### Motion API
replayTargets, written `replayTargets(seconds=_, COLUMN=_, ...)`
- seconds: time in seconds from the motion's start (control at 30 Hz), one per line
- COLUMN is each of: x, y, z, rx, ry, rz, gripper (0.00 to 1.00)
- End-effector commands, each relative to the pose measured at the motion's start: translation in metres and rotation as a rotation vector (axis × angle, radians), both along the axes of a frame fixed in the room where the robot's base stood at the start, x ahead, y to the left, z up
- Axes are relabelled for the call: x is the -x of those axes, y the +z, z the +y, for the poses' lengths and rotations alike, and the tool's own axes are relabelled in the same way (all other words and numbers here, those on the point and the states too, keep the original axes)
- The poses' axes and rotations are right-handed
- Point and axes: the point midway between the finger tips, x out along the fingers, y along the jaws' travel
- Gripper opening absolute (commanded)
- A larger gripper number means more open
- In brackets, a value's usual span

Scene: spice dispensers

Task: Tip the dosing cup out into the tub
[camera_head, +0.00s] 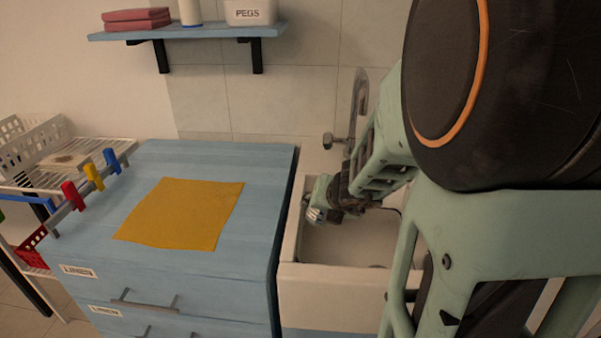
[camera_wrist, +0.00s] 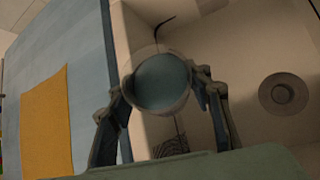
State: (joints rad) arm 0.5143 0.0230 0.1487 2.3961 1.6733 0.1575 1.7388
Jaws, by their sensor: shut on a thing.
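My gripper (camera_wrist: 163,82) is shut on the dosing cup (camera_wrist: 160,88), with one finger on each side of it. The cup shows as a round rim around a smooth blue-grey area; I cannot tell whether that is its inside, its contents or its base. The tub (camera_head: 345,246) is a pale, square-edged sink to the right of the blue cabinet. In the head view my gripper (camera_head: 322,205) is over the tub's left side, and the cup is hard to make out there. In the wrist view the tub (camera_wrist: 235,100) lies below the cup, with a round drain to the right.
A blue cabinet (camera_head: 215,160) with a yellow cloth (camera_head: 182,214) on top stands close to the left of the tub. A tap (camera_head: 358,95) rises behind the tub. A white rack (camera_head: 60,155) with coloured pegs is at far left. A shelf (camera_head: 190,32) hangs above.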

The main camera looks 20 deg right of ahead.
Motion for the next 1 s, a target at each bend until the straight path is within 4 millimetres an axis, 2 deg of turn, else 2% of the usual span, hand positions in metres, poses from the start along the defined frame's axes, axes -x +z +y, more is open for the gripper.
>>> replayTargets(seconds=1.0, x=0.002, y=-0.01, z=-0.012, rx=-0.135, ry=-0.001, rz=-0.028, gripper=0.09)
